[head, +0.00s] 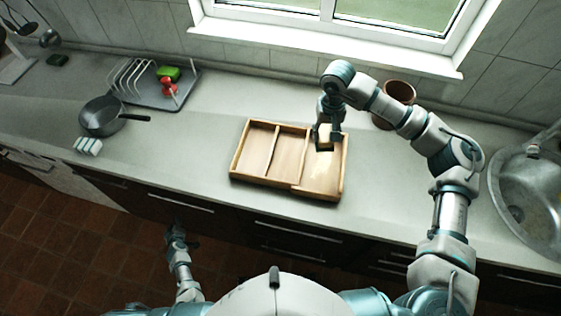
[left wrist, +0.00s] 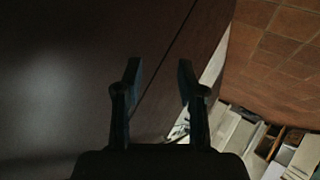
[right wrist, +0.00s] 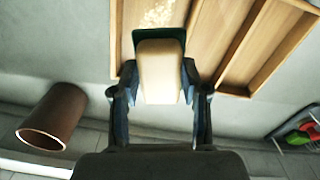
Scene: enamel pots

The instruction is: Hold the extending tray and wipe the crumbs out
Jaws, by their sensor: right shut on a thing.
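The wooden extending tray (head: 292,187) lies on the counter, with compartments split by dividers; it also shows in the right wrist view (right wrist: 232,92). Pale crumbs (right wrist: 160,14) lie in its right compartment as the head view shows it. My right gripper (head: 325,140) is over the far end of that compartment, shut on a beige block with a dark green edge (right wrist: 160,75), which looks like a brush or sponge. Whether the block touches the tray floor is hard to tell. My left gripper (left wrist: 158,80) is open and empty, low before the dark cabinet fronts, away from the tray.
A brown pot (head: 400,92) stands behind my right arm. A sink (head: 530,195) is at the far right. A dish rack (head: 150,90), a dark pan (head: 100,116) and small white items (head: 88,146) are at the left.

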